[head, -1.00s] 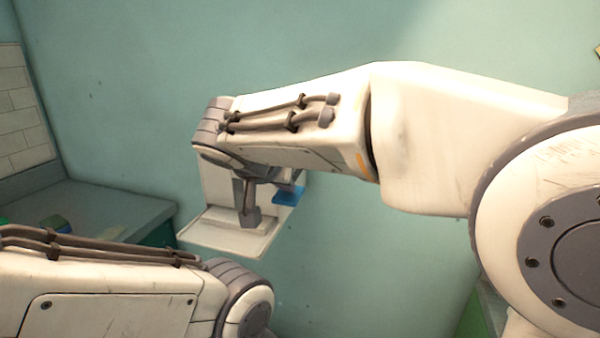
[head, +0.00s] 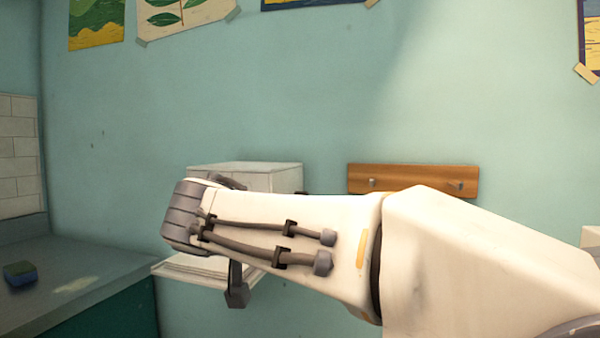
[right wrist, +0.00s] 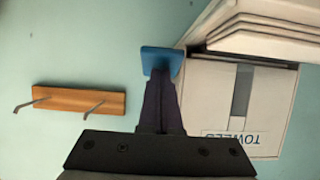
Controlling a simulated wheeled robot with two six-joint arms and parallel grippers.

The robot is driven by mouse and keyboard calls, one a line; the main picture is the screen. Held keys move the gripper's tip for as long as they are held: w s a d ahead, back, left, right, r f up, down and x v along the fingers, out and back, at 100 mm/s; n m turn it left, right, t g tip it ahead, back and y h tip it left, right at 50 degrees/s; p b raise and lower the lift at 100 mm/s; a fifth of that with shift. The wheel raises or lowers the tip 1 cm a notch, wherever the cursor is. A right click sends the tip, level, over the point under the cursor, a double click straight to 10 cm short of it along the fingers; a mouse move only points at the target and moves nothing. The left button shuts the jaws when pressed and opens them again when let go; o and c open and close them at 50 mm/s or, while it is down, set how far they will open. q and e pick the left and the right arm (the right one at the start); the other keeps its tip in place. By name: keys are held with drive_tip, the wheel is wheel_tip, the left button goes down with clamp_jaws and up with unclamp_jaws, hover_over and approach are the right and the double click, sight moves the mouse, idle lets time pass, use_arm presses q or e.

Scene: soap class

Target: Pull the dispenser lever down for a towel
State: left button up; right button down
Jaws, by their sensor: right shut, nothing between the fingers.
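The white towel dispenser (head: 270,178) is on the teal wall in the head view, with its tray (head: 185,268) below. My right arm covers most of its front and hides the lever there. In the right wrist view the dispenser (right wrist: 198,100) appears upside down, with a "TOWELS" label. The blue lever (right wrist: 160,57) stands beside the box. My right gripper (right wrist: 163,80) is shut and empty, its fingertips overlapping the lever's paddle; I cannot tell whether they touch. In the head view my right gripper (head: 237,290) points down by the tray's right end. My left gripper is not in view.
A wooden hook rail (head: 412,180) is on the wall right of the dispenser. A counter (head: 80,285) with a sponge (head: 20,273) stands at the left. Posters hang above. The wall between is bare.

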drive_tip(key=shift+f, duration=0.55)
drive_tip(key=w+r+p+v, duration=0.1)
drive_tip(key=r+v, duration=0.1)
drive_tip(key=v, duration=1.1)
drive_tip(key=shift+s+r+p, duration=0.2)
drive_tip(key=shift+r+p, duration=0.15)
drive_tip(key=shift+r, duration=0.05)
idle(0.7)
